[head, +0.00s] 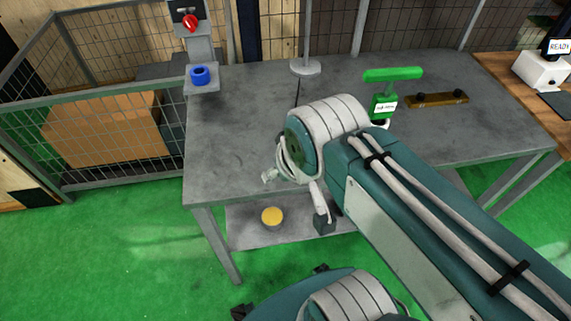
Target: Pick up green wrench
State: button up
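A green T-shaped tool (393,74), which looks like the green wrench, is at the middle-right of the grey table (235,135). Its crossbar is on top, over a short stem. A green block (380,103) with a white label is directly below it; I cannot tell whether the two are joined. My teal arm reaches in from the lower right, and its rounded joint is left of and nearer than the tool. The arm covers part of the table just in front of the green block.
A brown bar (437,100) with dark knobs lies right of the tool. A pole on a round base (305,66) stands left of it. The table's left half is mostly clear. A wire-mesh fence (120,130) stands left.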

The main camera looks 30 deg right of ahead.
aim_at(383, 105)
jog(key=z, duration=1.35)
jog(key=i+l+u, duration=0.1)
jog(key=l+u, duration=0.2)
jog(key=l, duration=0.15)
